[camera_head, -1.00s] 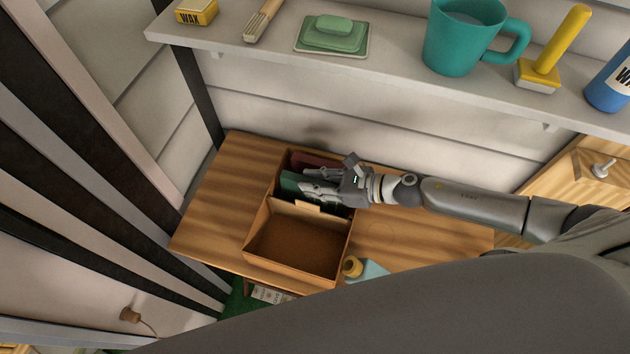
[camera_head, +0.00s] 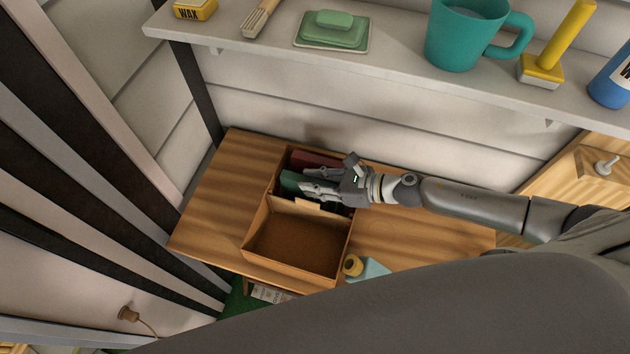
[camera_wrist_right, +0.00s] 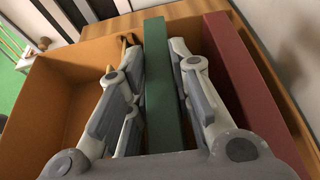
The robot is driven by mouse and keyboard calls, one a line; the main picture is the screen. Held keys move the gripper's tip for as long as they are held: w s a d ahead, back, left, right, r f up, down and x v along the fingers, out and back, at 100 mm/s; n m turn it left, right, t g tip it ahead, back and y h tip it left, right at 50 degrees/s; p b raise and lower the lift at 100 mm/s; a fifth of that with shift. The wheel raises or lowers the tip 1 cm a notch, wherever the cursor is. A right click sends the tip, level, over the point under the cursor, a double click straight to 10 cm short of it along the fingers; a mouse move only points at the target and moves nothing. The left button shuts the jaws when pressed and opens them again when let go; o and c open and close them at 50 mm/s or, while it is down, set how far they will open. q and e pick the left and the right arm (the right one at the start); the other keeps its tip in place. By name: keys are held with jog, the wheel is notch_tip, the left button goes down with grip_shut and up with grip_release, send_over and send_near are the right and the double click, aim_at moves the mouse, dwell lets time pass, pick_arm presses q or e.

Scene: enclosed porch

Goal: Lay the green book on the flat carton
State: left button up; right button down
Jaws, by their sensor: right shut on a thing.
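The green book (camera_head: 289,182) stands on edge in the back compartment of an open brown box (camera_head: 262,215) on the wooden table. My right gripper (camera_head: 308,181) reaches into that compartment from the right. In the right wrist view, its two fingers (camera_wrist_right: 160,68) lie on either side of the green book (camera_wrist_right: 157,88) and are shut on it. A dark red book (camera_wrist_right: 240,90) stands beside it in the same box, close to one finger. I cannot clearly make out a flat carton. My left gripper is not in view.
The box's front compartment (camera_head: 298,247) is empty. A yellow roll (camera_head: 352,265) and a pale blue item (camera_head: 375,268) lie at the table's front, partly behind my grey body. A shelf (camera_head: 390,70) with a teal mug (camera_head: 466,35) overhangs the back. The table's left (camera_head: 215,210) is bare.

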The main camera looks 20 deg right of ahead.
jog(key=shift+f, duration=0.2)
jog(key=c, duration=0.6)
grip_release()
jog(key=shift+o, duration=0.2)
jog(key=shift+s+d+r, duration=0.7)
jog(key=shift+d+r, duration=0.25)
jog(key=shift+r, duration=0.05)
jog(key=shift+s+d+r, duration=0.65)
jog(key=shift+d+r, duration=0.3)
jog(key=shift+r, duration=0.05)
jog(key=v, duration=1.2)
